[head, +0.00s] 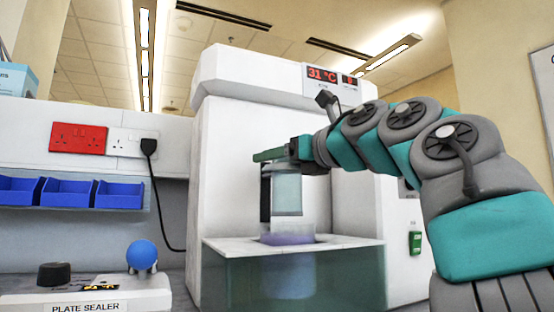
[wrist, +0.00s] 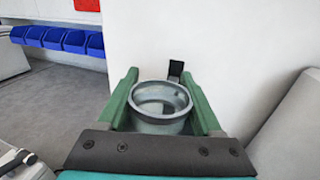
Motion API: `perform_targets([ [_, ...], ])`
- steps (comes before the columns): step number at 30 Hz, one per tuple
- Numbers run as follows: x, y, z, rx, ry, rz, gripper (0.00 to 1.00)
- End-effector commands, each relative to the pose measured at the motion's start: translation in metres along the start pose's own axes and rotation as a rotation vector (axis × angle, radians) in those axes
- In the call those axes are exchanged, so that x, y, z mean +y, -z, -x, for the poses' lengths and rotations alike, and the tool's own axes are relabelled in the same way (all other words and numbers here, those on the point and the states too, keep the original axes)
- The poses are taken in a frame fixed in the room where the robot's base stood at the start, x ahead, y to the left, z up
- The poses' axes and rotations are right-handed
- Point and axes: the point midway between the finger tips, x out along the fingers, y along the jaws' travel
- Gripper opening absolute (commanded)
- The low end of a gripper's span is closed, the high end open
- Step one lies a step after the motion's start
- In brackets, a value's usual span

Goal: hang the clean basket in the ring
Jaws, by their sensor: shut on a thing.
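My gripper (head: 272,156) is at the front of the tall white machine, and its green fingers lie on both sides of a grey, see-through, round basket (head: 288,193). In the wrist view the basket (wrist: 146,122) sits upright between the fingers, its open rim facing up. The basket hangs above the white top plate (head: 223,245) of a clear tank (head: 235,280). A purple-tinted round opening (head: 288,239), likely the ring, shows in that plate just below the basket. There appears to be a gap between them. A dark upright bar (head: 265,198) stands beside the basket at its left.
The white machine (head: 240,130) with a red 31 °C display (head: 321,75) rises right behind the basket. Blue bins (head: 68,194) line a wall shelf.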

Motion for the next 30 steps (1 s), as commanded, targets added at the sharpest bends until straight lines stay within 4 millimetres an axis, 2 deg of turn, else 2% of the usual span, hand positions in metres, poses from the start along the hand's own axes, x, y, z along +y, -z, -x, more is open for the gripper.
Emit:
perform_targets([
  [1, 0.000, 0.000, 0.000, 0.000, 0.000, 0.000, 0.00],
  [2, 0.000, 0.000, 0.000, 0.000, 0.000, 0.000, 0.70],
  [9, 0.000, 0.000, 0.000, 0.000, 0.000, 0.000, 0.97],
  [10, 0.000, 0.000, 0.000, 0.000, 0.000, 0.000, 1.00],
  [20, 0.000, 0.000, 0.003, 0.000, 0.001, 0.000, 1.00],
  [25, 0.000, 0.001, 0.018, 0.001, 0.002, 0.000, 1.00],
  [30, 0.001, -0.001, 0.047, -0.004, 0.003, 0.002, 1.00],
])
